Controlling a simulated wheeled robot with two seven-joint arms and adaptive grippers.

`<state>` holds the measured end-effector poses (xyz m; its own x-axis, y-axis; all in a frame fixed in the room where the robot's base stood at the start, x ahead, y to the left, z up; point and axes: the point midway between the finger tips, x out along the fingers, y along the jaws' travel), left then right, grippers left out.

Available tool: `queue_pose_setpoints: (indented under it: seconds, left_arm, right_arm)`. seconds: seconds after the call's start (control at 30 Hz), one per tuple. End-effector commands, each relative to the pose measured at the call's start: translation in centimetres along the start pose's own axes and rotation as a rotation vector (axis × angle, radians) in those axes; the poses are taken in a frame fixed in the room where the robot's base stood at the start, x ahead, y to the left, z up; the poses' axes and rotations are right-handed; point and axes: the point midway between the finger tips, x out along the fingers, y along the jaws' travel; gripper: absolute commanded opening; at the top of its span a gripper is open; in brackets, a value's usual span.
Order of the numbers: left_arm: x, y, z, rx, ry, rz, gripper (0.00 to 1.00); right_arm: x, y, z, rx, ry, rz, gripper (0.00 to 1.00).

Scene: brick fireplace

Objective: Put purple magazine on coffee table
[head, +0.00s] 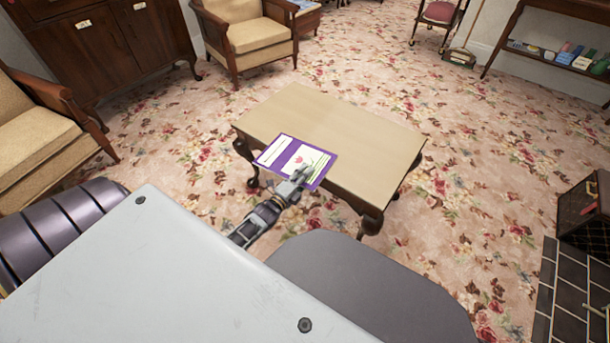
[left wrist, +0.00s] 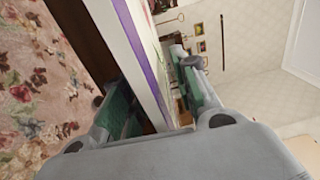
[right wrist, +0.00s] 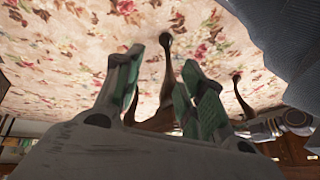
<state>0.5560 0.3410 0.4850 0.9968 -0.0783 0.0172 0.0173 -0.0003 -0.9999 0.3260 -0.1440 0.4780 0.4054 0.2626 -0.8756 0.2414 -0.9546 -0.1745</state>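The purple magazine (head: 283,154), with a white and pink cover, lies roughly flat over the near left edge of the tan-topped coffee table (head: 340,135). Its near part hangs past the edge; I cannot tell whether it touches the top. My left gripper (head: 301,174) is at the magazine's near right side. In the left wrist view, its fingers stand on both sides of the magazine's white and purple edge (left wrist: 143,60) and grip it. My right gripper (right wrist: 162,62) is open and empty, low near the table legs. It is hidden in the head view.
The rest of the tabletop is clear. Tan armchairs (head: 255,36) and (head: 30,135) stand behind and left, near a dark cabinet (head: 105,40). A shelf (head: 560,55) with small items is back right. Floral carpet surrounds the table.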

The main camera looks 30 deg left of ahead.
Motion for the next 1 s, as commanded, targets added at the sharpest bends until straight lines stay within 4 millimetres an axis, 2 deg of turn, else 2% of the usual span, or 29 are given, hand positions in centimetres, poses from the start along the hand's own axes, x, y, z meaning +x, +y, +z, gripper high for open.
queue_pose_setpoints:
  seconds: [0.27, 0.47, 0.73, 1.0]
  left_arm:
    - [0.0, -0.3, 0.0, 0.000, 0.000, 0.000, 0.29]
    - [-1.2, -0.2, 0.0, 0.000, -0.001, 0.003, 0.29]
    - [-3.9, -0.2, 0.0, -0.001, 0.000, 0.002, 0.29]
    - [-7.1, -0.2, 0.0, 0.000, -0.001, 0.003, 0.29]
  right_arm:
    - [-0.1, 0.0, 0.0, -0.001, -0.005, 0.001, 0.40]
    - [-0.9, 0.0, -0.1, -0.004, -0.019, 0.006, 0.40]
    - [-2.5, 0.1, -0.5, -0.015, -0.052, 0.025, 0.40]
    - [-4.5, 0.2, -1.7, -0.027, -0.069, 0.044, 0.40]
